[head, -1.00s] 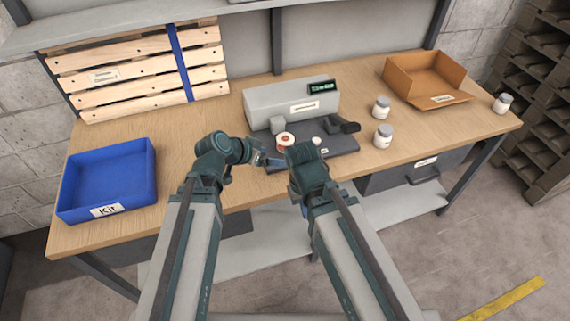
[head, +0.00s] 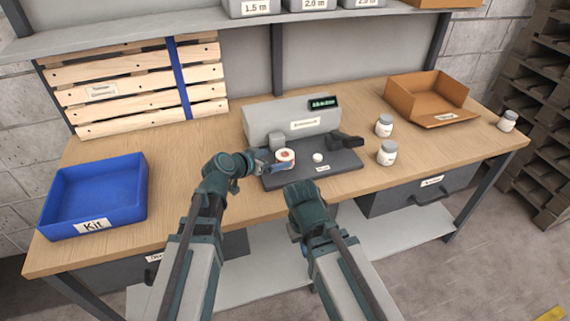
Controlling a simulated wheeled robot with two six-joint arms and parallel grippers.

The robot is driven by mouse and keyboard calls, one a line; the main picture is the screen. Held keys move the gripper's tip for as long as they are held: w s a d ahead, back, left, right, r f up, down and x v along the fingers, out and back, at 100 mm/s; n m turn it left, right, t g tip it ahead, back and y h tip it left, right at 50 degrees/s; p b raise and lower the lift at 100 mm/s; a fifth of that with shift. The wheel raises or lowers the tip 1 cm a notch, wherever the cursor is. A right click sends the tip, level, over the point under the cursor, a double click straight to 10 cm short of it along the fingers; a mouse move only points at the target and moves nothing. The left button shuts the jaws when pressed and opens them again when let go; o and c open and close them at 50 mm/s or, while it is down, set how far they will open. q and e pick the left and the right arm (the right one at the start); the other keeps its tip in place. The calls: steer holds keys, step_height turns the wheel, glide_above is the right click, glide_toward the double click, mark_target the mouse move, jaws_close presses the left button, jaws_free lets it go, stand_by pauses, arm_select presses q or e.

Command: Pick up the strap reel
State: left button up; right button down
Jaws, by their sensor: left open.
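The strap reel looks to be the small white roll with a red-brown centre (head: 285,155) on the dark base plate of the grey machine. My left gripper (head: 274,163) is open at the reel's left and near side. One finger passes in front of the reel's lower edge; I cannot tell whether it touches. My right arm's wrist (head: 306,207) is in front of the bench's near edge, right of the left arm. Its fingers are hidden.
The grey machine (head: 290,118) stands behind the reel, with a small white knob (head: 317,157) right of it. White jars (head: 387,153), an orange tray (head: 425,92) and a blue Kit bin (head: 95,190) stand on the bench. The wood between bin and left arm is clear.

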mark_target(284, 156)
arm_select(q)
steer(key=shift+w+d+f, duration=0.2)
steer(key=shift+w+d, duration=0.05)
steer(key=shift+w, duration=0.05)
steer(key=shift+d, duration=0.1)
steer(key=b+x, duration=0.2)
steer(key=x, duration=0.3)
steer(key=shift+d, duration=0.25)
steer(key=shift+r, duration=0.1)
steer(key=shift+s, duration=0.1)
steer(key=shift+c, duration=0.3)
steer(key=c, duration=1.5)
steer(key=shift+o, duration=0.2)
steer(key=shift+r, duration=0.1)
